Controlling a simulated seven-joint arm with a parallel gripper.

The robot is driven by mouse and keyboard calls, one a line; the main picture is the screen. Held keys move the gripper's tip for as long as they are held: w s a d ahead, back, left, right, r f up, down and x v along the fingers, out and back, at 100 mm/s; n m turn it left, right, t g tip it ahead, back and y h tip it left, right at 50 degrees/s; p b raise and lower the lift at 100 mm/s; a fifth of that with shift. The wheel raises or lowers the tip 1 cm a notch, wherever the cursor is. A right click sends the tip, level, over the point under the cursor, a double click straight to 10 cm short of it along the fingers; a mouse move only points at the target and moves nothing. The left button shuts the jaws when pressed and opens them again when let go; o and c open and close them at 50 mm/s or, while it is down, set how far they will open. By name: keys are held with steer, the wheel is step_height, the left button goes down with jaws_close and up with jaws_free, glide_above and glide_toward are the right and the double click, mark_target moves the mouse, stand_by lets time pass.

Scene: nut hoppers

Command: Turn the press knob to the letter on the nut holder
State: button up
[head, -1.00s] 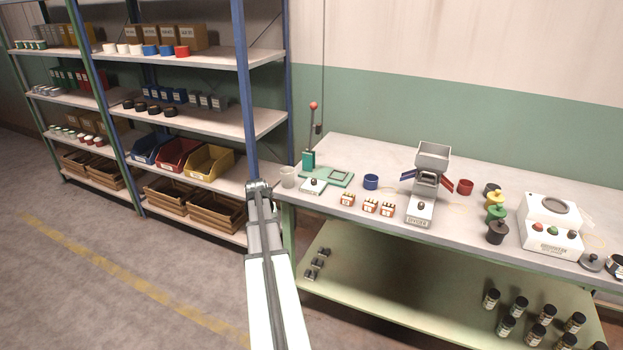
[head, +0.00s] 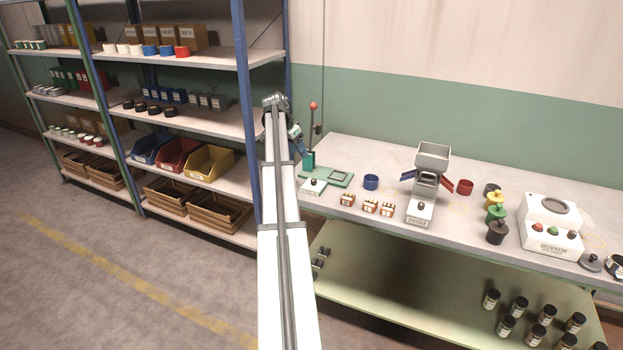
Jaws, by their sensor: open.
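The green press (head: 309,160) stands at the left end of the workbench, with a red-tipped lever beside it. A dark press knob (head: 313,183) sits on a small white box at the front of its green base plate. The knob's pointing direction and any letters around it are too small to read. I cannot pick out the nut holder or its letter for certain. My gripper (head: 302,148) is raised at the press's left side, apart from the knob and above it. It is open, and its fingers are small and partly hidden by the arm.
Shelving (head: 190,115) stands left of my arm.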

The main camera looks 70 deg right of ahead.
mark_target(313, 180)
steer(key=s+d+f+m, duration=0.1)
steer(key=f, duration=0.3)
steer(key=s+f+m, duration=0.2)
steer(key=f, duration=0.2)
steer(key=s+d+f+m, duration=0.1)
steer(key=f, duration=0.4)
steer(key=shift+s+d+y, duration=0.3)
steer(key=shift+d, duration=0.05)
steer(key=shift+c, duration=0.3)
jaws_close()
